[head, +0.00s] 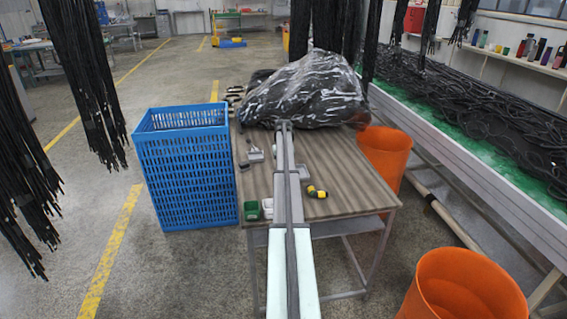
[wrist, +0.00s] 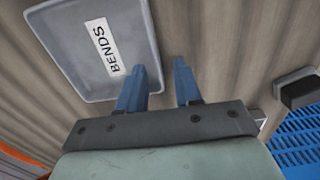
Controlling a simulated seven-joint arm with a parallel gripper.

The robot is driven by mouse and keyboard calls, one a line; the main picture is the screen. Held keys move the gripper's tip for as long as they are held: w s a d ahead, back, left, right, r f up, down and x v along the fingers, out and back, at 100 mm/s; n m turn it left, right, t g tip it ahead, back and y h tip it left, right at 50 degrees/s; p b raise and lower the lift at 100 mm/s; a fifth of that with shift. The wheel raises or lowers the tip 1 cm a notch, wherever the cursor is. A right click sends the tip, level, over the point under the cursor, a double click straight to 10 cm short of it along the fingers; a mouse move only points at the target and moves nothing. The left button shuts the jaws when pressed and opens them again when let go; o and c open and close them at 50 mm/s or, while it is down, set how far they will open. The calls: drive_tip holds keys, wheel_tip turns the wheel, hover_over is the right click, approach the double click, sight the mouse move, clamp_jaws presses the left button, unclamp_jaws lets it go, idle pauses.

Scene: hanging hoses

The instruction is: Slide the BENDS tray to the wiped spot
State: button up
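The BENDS tray (wrist: 75,62) is a shallow grey tray with a white label reading BENDS, at the upper left of the wrist view. In the head view, a grey tray (head: 304,172), likely the same one, lies on the table right of my arm, partly hidden by it. My gripper (wrist: 160,68) has two blue fingers set apart with nothing held between them. In the picture its left finger overlaps the tray's inside and its right finger is past the near rim, over bare table. I cannot tell if they touch it. I cannot make out the wiped spot.
The brown table (head: 340,205) holds a large dark plastic-wrapped bundle (head: 305,90) at the back, a yellow-black tool (head: 317,191), a green box (head: 252,210) and a scraper-like tool (head: 255,153). A blue crate (head: 185,165) stands left, orange bins (head: 384,155) right. Black hoses (head: 85,80) hang left.

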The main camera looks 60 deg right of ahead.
drive_tip(key=shift+f, duration=0.1)
clamp_jaws()
idle(0.3)
